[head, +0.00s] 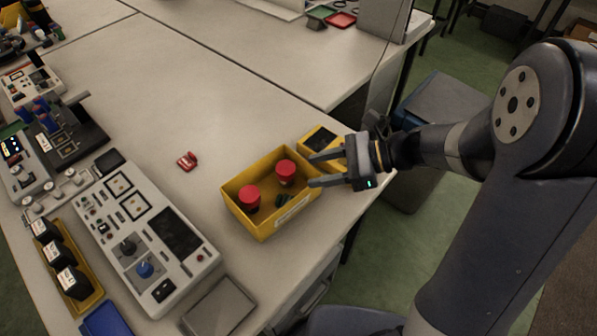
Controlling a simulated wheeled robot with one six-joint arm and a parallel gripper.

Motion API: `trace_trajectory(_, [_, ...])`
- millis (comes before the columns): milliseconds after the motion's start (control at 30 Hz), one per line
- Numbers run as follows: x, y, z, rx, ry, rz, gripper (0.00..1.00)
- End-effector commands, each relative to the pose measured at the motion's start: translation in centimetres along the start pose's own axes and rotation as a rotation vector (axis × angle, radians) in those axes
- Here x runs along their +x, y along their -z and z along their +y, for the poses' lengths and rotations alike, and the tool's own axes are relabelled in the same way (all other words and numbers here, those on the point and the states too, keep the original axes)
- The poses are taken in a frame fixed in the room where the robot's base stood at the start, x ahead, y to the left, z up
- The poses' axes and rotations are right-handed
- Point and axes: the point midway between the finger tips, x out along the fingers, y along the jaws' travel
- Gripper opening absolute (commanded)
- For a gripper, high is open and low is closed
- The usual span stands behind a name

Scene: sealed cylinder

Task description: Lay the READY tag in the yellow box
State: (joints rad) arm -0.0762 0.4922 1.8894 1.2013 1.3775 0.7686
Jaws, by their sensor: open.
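The yellow box (266,232) stands open on the table near its right edge. Two red-capped cylinders (249,196) and a small dark green piece (284,201) are inside it. My gripper (313,170) is open, with its fingers pointing left at the box's right rim; I see nothing between them. Whether the fingers touch the rim is unclear. I cannot pick out the READY tag for sure. Several black blocks with white labels (67,278) sit in a yellow tray (88,300) at the lower left, their lettering too small to read.
A grey control panel (186,268) lies left of the box. A small red object (187,161) is on the table behind it. A yellow device (325,136) stands just behind my gripper. A grey flat plate (222,306) lies in front. The table's middle back is clear.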

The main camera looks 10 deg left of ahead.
Motion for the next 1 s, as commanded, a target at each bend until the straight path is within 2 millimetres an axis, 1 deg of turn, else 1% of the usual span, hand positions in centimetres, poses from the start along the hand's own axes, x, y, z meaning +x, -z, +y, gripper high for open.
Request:
trace_trajectory(67, [-1.1,0.0,-0.1,-0.001,0.003,0.000,0.46])
trace_trajectory(200, [-2.1,0.0,0.0,0.000,0.000,0.000,0.46])
trace_trajectory(333, [-2.4,0.0,0.0,0.000,-0.001,0.000,0.46])
trace_trajectory(633, [-2.2,0.0,0.0,0.000,-0.002,0.000,0.46])
trace_trajectory(767, [-1.4,0.0,0.1,0.000,-0.003,0.000,0.46])
trace_trajectory(867, [-0.1,0.0,0.1,0.000,-0.006,-0.001,0.46])
trace_trajectory(1000, [2.4,0.0,0.1,0.001,-0.007,-0.001,0.46])
